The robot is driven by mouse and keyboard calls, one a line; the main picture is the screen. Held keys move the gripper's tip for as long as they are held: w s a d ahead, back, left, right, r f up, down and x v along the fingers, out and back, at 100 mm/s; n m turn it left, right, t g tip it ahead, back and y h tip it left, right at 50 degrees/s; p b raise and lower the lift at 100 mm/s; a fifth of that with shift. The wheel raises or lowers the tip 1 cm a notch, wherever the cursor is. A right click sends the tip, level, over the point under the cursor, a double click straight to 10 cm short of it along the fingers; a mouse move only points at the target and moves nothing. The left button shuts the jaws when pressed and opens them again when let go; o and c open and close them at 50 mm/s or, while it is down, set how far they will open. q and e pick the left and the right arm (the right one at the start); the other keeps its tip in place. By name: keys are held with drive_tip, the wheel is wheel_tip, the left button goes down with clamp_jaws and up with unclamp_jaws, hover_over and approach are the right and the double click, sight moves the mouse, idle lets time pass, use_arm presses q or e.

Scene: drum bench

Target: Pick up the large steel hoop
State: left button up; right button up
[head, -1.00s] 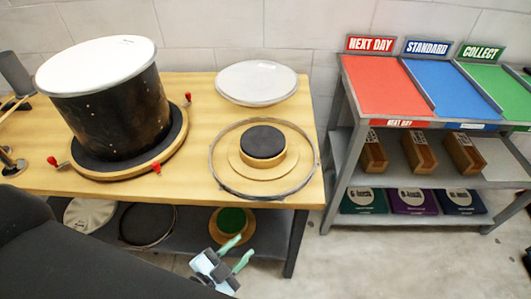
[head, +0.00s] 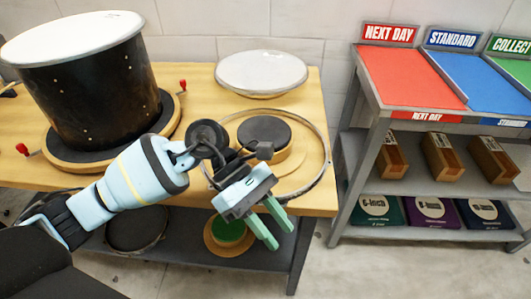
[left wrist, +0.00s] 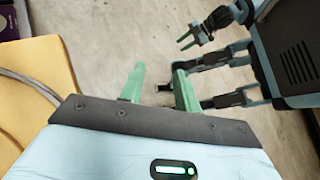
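The large steel hoop (head: 327,145) is a thin grey ring lying flat on the wooden bench, around a round wooden stand with a black pad (head: 264,136). Part of its near left rim is hidden behind my left arm. In the left wrist view a grey curved rim, likely the hoop (left wrist: 32,84), shows at the left edge. My left gripper (head: 272,231) is in front of the hoop's near side in the head view, fingers apart and empty, pointing down past the bench's front edge. My right gripper (left wrist: 187,41) shows small in the left wrist view, its fingers apart and empty.
A black drum (head: 92,92) with a white head stands on a padded turntable at left. A white drumhead (head: 262,72) lies behind the hoop. A lower shelf holds a green-centred disc (head: 228,230). A grey rack (head: 345,175) with coloured trays stands at right, past a floor gap.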

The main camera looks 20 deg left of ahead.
sight(211, 177)
use_arm(q)
drive_tip(key=w+a+m+t+y, duration=0.1)
drive_tip(key=w+a+y, duration=0.1)
drive_tip(key=a, duration=0.1)
drive_tip(key=w+a+m+t+y+b, duration=0.1)
drive_tip(key=w+a+y, duration=0.1)
drive_tip(key=a, duration=0.2)
drive_tip(key=w+a+y+b, duration=0.1)
drive_tip(key=w+a+y, duration=0.1)
drive_tip(key=a, duration=0.1)
drive_tip(key=shift+w+a+r+m+t+y, duration=0.1)
drive_tip(key=shift+a+r+m+t+y, duration=0.05)
drive_tip(key=shift+a+m+t+y, duration=0.25)
drive_tip(key=w+a+r+y, duration=0.1)
drive_tip(key=a, duration=0.1)
drive_tip(key=a+r+t+y+b, duration=0.1)
drive_tip(key=a, duration=0.1)
drive_tip(key=w+a+r+y, duration=0.1)
drive_tip(key=a, duration=0.2)
drive_tip(key=shift+w+r+t+y, duration=0.3)
drive_tip(key=shift+w+r, duration=0.05)
drive_tip(key=shift+a+f+b, duration=0.1)
drive_tip(key=shift+f+b, duration=0.2)
drive_tip(key=shift+f, duration=1.4)
drive_tip(key=f, duration=0.4)
drive_tip(key=shift+w+a+f, duration=0.2)
drive_tip(key=shift+a+f, duration=0.05)
clamp_jaws()
drive_tip(key=shift+r, duration=0.1)
